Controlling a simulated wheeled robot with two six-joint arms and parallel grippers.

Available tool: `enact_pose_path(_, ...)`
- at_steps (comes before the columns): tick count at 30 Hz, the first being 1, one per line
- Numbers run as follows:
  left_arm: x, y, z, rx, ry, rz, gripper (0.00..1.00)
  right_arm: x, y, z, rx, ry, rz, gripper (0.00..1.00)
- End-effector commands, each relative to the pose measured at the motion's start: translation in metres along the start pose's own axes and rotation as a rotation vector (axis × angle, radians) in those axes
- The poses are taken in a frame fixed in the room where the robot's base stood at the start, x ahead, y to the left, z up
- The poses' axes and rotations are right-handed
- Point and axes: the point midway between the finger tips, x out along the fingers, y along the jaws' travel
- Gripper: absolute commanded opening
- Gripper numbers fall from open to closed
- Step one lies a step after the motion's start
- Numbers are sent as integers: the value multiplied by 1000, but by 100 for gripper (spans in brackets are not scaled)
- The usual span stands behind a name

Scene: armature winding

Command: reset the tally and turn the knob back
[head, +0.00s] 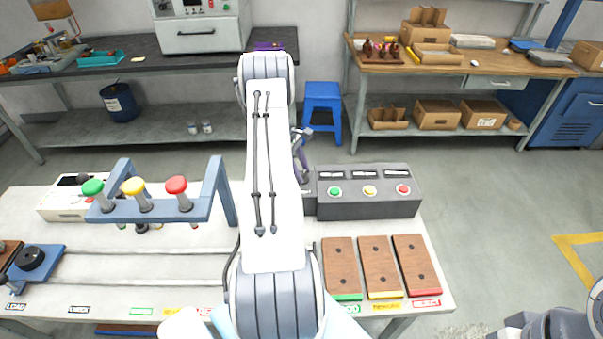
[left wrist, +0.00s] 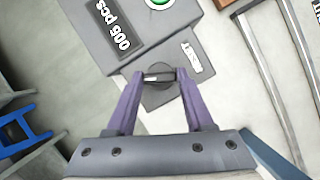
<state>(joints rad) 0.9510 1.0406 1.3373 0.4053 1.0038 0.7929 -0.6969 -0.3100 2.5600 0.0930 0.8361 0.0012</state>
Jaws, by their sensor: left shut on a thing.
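The grey tally box (head: 369,207) stands on the white bench in the head view, with three small displays and a green, a yellow and a red button on top. The dark round knob (left wrist: 161,67) sits on a small grey block beside the box. My left gripper (left wrist: 158,77) has its purple fingers shut on the knob's bar. In the head view my left arm hides the knob, and the gripper (head: 300,150) shows only partly. My right gripper is not in view.
A blue rack (head: 150,210) with green, yellow and red-topped pieces stands left of my arm. Three wooden trays (head: 379,268) lie in front of the tally box. A black part on a blue block (head: 35,262) sits far left. A blue stool (head: 322,105) stands behind.

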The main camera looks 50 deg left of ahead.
Motion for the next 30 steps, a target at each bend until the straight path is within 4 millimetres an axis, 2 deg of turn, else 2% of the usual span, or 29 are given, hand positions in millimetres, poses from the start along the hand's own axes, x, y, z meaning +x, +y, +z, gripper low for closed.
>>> enact_pose_path(21,2,3,2,627,-2,-264,0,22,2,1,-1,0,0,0)
enact_pose_path(30,1,4,2,828,-3,-348,0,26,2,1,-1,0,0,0)
